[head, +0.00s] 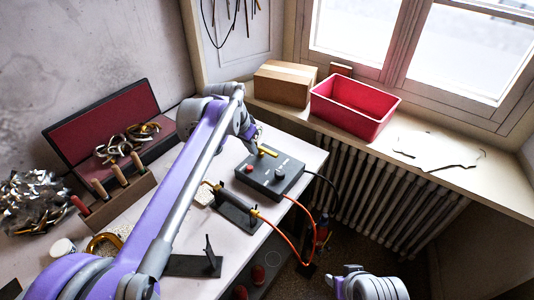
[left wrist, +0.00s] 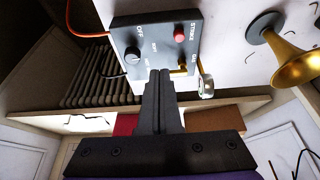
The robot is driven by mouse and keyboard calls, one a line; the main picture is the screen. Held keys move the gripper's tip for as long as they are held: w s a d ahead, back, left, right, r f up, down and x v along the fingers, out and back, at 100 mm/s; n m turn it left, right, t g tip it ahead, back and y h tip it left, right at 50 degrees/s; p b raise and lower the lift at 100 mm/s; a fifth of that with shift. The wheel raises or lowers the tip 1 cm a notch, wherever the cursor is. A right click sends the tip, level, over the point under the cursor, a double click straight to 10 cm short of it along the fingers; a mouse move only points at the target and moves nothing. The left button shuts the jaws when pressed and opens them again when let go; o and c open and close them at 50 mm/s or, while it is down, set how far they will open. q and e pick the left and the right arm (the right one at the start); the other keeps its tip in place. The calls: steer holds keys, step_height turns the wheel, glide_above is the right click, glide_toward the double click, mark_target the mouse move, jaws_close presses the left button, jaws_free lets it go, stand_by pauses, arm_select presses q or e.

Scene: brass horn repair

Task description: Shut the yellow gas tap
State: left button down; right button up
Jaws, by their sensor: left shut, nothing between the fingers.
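The yellow gas tap (head: 267,151) is at the far edge of a dark grey control box (head: 268,184) on the bench. In the left wrist view the tap (left wrist: 180,70) is a small bent yellow handle near the word GAS, beside a red button (left wrist: 180,38). My left gripper (left wrist: 160,75) is shut and empty. Its fingertips appear just left of the tap in that view; I cannot tell whether they touch it. In the head view the left gripper (head: 252,134) is beside the tap, partly hidden by its arm. My right gripper is not visible; only part of that arm shows.
A torch (head: 254,212) with an orange hose rests on a stand in front. A red bin (head: 352,104) and cardboard box (head: 285,83) stand on the sill behind. A brass horn bell (left wrist: 297,66) is at right.

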arm_select(q)
steer(key=shift+f, duration=0.1)
steer(key=x, duration=1)
steer(key=shift+w+d+f, duration=0.1)
steer(key=shift+w+f, duration=0.05)
steer(key=shift+w+d+r, duration=0.15)
steer(key=shift+w+d, duration=0.2)
steer(key=shift+w, duration=0.15)
steer(key=shift+w+d+r, duration=0.15)
steer(key=shift+w+d, duration=0.25)
steer(key=shift+w, duration=0.1)
steer(key=shift+w+d+f+p, duration=0.1)
steer(key=shift+w+d+p, duration=0.25)
steer(key=shift+w, duration=0.2)
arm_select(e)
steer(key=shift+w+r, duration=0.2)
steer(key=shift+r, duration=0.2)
